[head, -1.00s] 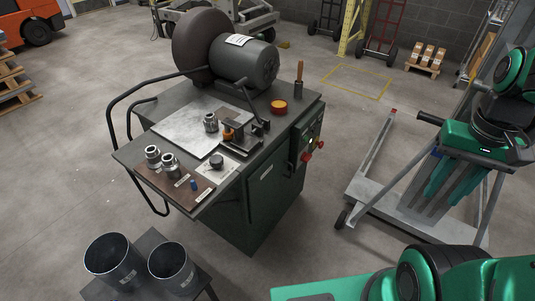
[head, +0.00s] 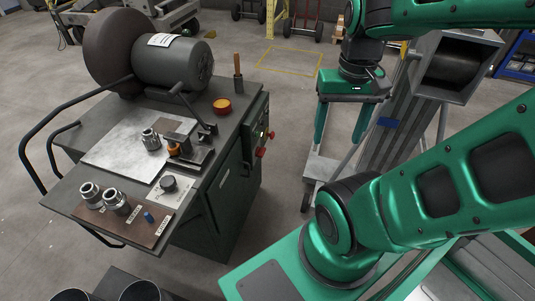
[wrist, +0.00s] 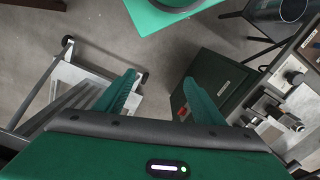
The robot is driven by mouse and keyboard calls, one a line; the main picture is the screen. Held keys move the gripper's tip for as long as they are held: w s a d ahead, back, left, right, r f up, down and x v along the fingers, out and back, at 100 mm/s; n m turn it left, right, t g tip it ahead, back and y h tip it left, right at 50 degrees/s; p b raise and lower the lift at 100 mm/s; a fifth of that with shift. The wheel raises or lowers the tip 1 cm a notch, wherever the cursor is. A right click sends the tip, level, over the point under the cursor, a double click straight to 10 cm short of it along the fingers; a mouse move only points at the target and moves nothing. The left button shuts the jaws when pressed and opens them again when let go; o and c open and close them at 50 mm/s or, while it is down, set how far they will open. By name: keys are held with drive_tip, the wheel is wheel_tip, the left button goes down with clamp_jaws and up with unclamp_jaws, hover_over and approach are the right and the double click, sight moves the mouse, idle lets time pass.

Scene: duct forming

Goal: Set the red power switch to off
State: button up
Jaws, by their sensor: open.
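The dark green machine cabinet (head: 215,195) stands left of centre in the head view. Its right-hand side panel carries red controls: a lower red knob (head: 260,152) and a smaller red one (head: 271,134) above it. I cannot tell which is the power switch, nor its setting. My gripper (head: 338,143) hangs to the right of this panel, apart from it, fingers pointing down, open and empty. In the wrist view my gripper (wrist: 160,78) shows two spread green fingers. A red control (wrist: 183,113) shows there beside the right finger, on the cabinet's side (wrist: 215,75).
A grey wheeled cart (head: 322,168) stands behind my gripper. On the machine top are metal fittings (head: 102,197), a red-yellow round container (head: 222,106) and a motor with a large wheel (head: 172,62). Floor shows between the panel and my gripper.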

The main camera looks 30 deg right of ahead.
drive_tip(key=w+d+f+m+g+y, duration=0.1)
drive_tip(key=w+d+f+m+y, duration=0.15)
drive_tip(key=w+f, duration=0.5)
drive_tip(key=w+d+f+m+y, duration=0.1)
drive_tip(key=w+d+f+m, duration=0.1)
drive_tip(key=w+d+f, duration=0.35)
drive_tip(key=m+t+y, duration=0.7)
drive_tip(key=m+t, duration=0.8)
drive_tip(key=m, duration=0.2)
approach(261, 152)
drive_tip(key=x, duration=0.7)
drive_tip(key=shift+w+d+f, duration=0.25)
drive_tip(key=shift+d+f, duration=0.05)
drive_tip(key=shift+d, duration=0.05)
drive_tip(key=c, duration=1)
drive_tip(key=shift+d, duration=0.1)
drive_tip(key=shift+c, duration=0.2)
